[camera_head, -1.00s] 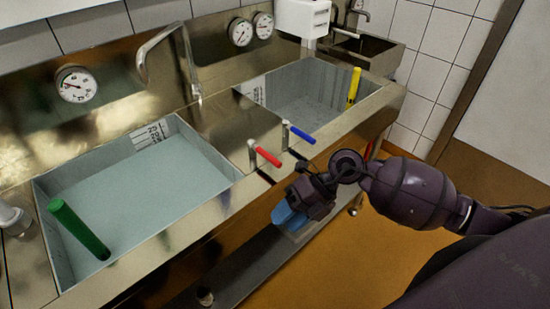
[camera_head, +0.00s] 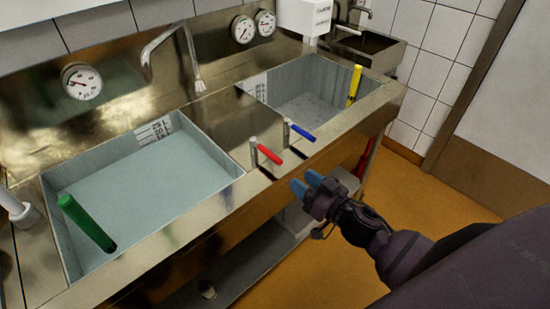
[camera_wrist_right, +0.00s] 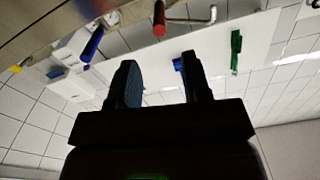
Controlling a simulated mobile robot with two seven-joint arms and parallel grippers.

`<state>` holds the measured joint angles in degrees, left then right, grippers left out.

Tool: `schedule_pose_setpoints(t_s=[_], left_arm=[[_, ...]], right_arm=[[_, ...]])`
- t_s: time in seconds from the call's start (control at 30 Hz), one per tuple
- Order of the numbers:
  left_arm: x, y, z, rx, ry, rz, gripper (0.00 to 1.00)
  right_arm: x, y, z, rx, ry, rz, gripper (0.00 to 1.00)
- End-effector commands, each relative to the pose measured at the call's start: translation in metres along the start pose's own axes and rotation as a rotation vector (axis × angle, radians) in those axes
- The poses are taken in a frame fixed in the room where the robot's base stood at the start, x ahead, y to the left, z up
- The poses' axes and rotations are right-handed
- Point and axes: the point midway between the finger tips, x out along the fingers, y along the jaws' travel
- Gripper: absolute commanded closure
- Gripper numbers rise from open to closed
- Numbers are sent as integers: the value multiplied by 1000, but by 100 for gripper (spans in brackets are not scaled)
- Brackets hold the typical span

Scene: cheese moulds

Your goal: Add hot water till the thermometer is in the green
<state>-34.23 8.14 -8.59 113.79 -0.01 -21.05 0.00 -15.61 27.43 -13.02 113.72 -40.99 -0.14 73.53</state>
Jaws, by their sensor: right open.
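A steel double sink has a left basin (camera_head: 60,178) with water in it and a right basin (camera_head: 325,68). A red lever (camera_head: 268,153) and a blue lever (camera_head: 301,132) stand on the front ledge between the basins. A round thermometer dial (camera_head: 82,82) is on the back panel at left; its reading is too small to tell. A swan-neck spout (camera_head: 172,40) hangs between the basins. My right gripper (camera_head: 306,184) is open and empty, in front of and below the levers. The right wrist view shows the red lever (camera_wrist_right: 159,18) and blue lever (camera_wrist_right: 93,44) beyond its fingers. My left gripper is not in view.
A green standpipe (camera_head: 87,223) stands in the left basin and a yellow one (camera_head: 354,86) in the right basin. Two more dials (camera_head: 243,30) are on the back panel. A lower shelf (camera_head: 245,262) runs under the sink. The orange floor (camera_head: 440,190) at right is clear.

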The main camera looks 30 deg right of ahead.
Motion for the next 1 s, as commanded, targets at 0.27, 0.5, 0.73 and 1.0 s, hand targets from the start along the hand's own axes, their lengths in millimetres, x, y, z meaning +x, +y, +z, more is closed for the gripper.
schedule_pose_setpoints(t_s=[0.27, 0.5, 0.73, 1.0], left_arm=[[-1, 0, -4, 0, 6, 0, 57], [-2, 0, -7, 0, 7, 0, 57], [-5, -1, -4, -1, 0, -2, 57], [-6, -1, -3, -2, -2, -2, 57]], right_arm=[[17, 0, -1, 22, 0, 4, 56], [54, 0, -1, 18, 0, 3, 56], [88, 0, -1, 19, 0, 3, 56], [107, 1, 0, 18, -1, 4, 56]])
